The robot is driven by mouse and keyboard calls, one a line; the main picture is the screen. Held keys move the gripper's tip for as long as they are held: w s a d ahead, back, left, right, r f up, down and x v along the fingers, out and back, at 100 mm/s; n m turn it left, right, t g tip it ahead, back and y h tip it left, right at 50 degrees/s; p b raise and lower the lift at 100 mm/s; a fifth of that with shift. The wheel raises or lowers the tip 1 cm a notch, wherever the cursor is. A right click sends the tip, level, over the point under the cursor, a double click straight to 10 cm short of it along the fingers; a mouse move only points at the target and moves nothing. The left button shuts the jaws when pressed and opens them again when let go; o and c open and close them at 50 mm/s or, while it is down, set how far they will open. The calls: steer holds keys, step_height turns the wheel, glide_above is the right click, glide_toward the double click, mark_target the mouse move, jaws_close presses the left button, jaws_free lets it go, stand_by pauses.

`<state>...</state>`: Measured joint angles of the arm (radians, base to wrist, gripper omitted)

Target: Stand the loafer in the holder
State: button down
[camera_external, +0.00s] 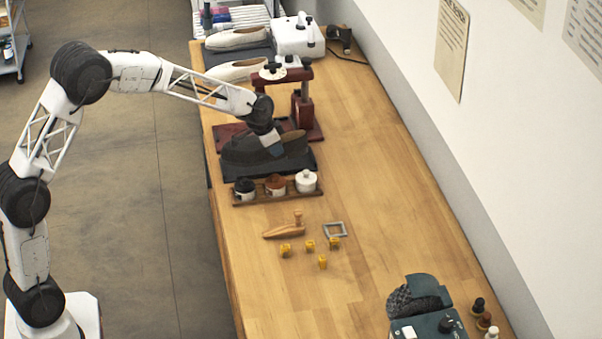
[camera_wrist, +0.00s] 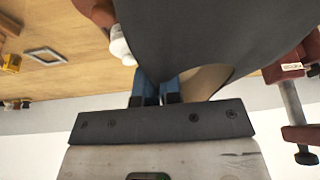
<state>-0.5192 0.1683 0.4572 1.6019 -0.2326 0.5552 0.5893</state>
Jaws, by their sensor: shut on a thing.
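The dark grey loafer (camera_external: 245,148) is at the black tray (camera_external: 297,164) on the bench, with a tan lining at its opening. In the wrist view the loafer (camera_wrist: 190,35) fills the upper middle as a large grey surface. My gripper (camera_external: 276,150) comes down on it from above. Its blue fingers (camera_wrist: 156,92) are shut on the loafer's edge beside the tan opening. I cannot tell whether the loafer touches the tray. A maroon stand (camera_external: 303,108) with a post and top arm is just behind; I cannot tell if it is the holder.
A wooden rack with several jars, one a white jar (camera_external: 306,181), stands in front of the tray. A wooden tool (camera_external: 283,231), a grey square frame (camera_external: 335,229) and several yellow pieces lie nearer. Pale shoes (camera_external: 236,39) are at the back.

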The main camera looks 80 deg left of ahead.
steer(key=w+a, duration=0.2)
steer(key=a, duration=0.4)
steer(key=shift+a+f, duration=0.1)
stand_by(0.4)
steer(key=shift+f, duration=3.35)
steer(key=shift+f, duration=0.45)
steer(key=c, duration=1.2)
jaws_free()
steer(key=shift+s+r, duration=0.1)
steer(key=shift+v, duration=3.8)
